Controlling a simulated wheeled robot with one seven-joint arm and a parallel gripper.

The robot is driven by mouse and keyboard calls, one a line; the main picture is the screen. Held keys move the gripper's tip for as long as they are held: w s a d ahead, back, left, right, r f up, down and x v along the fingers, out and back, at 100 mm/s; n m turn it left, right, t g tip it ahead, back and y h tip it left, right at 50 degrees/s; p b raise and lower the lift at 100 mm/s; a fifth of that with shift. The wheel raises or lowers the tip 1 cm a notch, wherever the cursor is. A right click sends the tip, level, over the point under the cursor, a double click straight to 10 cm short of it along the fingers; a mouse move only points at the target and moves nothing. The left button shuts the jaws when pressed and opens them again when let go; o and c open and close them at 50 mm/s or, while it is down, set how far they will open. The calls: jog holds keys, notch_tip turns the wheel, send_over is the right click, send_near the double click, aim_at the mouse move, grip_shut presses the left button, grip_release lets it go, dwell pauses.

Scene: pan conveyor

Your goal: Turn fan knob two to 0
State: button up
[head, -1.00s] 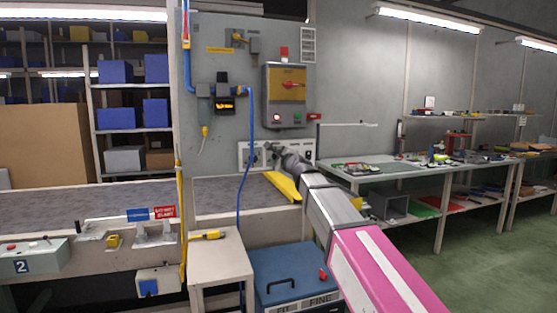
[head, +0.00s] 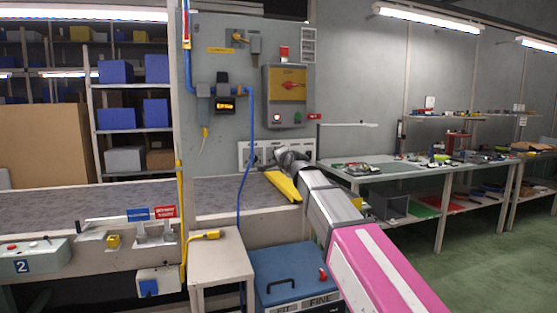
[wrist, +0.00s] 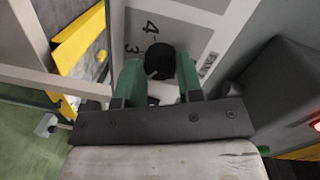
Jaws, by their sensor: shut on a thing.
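My gripper (wrist: 158,88) has green fingers, one on each side of a round black knob (wrist: 160,58) in the wrist view, and is shut on it. The knob sits on a pale plate (wrist: 185,32) with the digits 4 and 3 printed beside it. A short light mark shows at the knob's lower left edge. Its other digits are hidden or out of view, and I cannot read which fan knob it is. In the head view my gripper (head: 280,156) reaches the white plate (head: 244,155) low on the grey wall panel and covers its middle.
A grey box with a red switch (head: 290,86) is above the plate. A blue hose (head: 244,185) hangs to its left. A small stool (head: 220,262) and a blue lidded box (head: 290,274) stand in front.

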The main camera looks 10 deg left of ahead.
jog(key=n, duration=0.7)
jog(key=n+t+h, duration=0.1)
jog(key=n, duration=0.7)
jog(key=n+t+h, duration=0.1)
jog(key=n, duration=0.6)
jog(key=shift+f, duration=0.1)
jog(key=shift+n, duration=0.5)
jog(key=o, duration=0.9)
jog(key=shift+s, duration=0.15)
jog(key=v, duration=1)
jog(key=shift+s+d+f, duration=0.1)
jog(key=shift+s+d, duration=0.05)
jog(key=shift+s, duration=0.15)
